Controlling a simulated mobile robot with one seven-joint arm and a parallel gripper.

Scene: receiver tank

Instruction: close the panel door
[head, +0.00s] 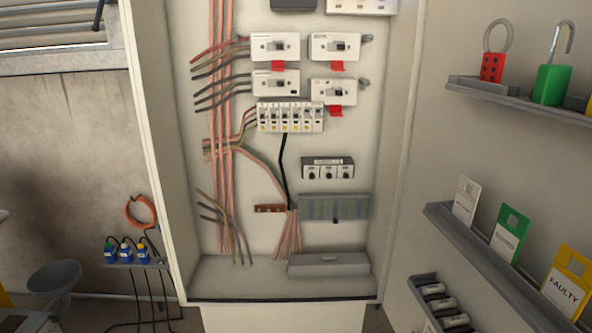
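The electrical panel cabinet (150,130) stands open in the middle of the head view, with its switches, wires and terminal blocks exposed. A grey upright surface (500,150) at the right carries small shelves and looks like the panel door swung open. It meets the cabinet's right side, and its far edge lies outside the picture. No handle shows on it. My gripper is not in view.
The door-side shelves hold a red padlock (491,66), a green padlock (552,84), white, green and yellow tags (566,284), and grey cylinders (440,303).

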